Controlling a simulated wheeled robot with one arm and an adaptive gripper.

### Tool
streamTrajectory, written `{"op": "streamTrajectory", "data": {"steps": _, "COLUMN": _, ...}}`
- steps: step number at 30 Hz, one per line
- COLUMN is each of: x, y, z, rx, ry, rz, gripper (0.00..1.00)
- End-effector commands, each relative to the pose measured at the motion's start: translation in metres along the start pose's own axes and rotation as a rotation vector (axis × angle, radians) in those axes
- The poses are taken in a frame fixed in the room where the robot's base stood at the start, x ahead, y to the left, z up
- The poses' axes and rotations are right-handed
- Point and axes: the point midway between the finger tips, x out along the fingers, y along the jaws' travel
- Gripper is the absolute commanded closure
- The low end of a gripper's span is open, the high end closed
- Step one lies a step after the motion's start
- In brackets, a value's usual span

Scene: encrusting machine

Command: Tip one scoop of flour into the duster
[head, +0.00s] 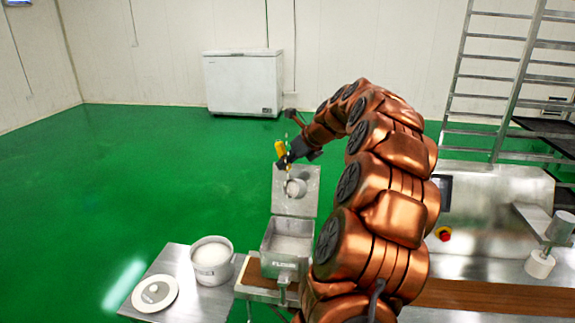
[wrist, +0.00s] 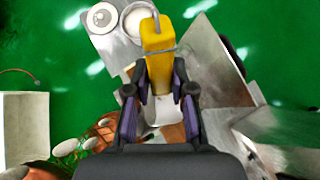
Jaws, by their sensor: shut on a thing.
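My gripper (head: 287,162) is shut on the yellow handle (wrist: 157,38) of a scoop. In the head view the scoop's pale metal cup (head: 296,187) hangs below the gripper, in front of the raised lid of the duster. The duster is a square steel box (head: 285,268) with its lid (head: 307,208) standing open behind it; a pale surface shows inside. The cup is above and apart from the box. Whether flour is in the cup cannot be told. A white round pot (head: 212,272) with pale contents stands left of the duster; it also shows in the wrist view (wrist: 128,27).
A white round lid (head: 155,292) lies on the steel table (head: 178,262) left of the pot. A brown belt (head: 480,297) runs along the right, past a steel machine (head: 490,205) with a red button (head: 444,234). Green floor behind the table is clear.

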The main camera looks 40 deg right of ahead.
Motion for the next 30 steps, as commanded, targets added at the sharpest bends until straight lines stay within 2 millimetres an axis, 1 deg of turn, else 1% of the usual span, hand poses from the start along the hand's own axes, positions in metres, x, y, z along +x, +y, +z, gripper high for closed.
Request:
{"op": "streamTrajectory", "data": {"steps": 9, "x": 0.001, "y": 0.004, "z": -0.002, "rx": -0.034, "ry": 0.001, "rz": -0.040, "gripper": 1.00}}
{"op": "streamTrajectory", "data": {"steps": 30, "x": 0.006, "y": 0.038, "z": 0.002, "rx": -0.225, "ry": 0.006, "rz": -0.234, "gripper": 1.00}}
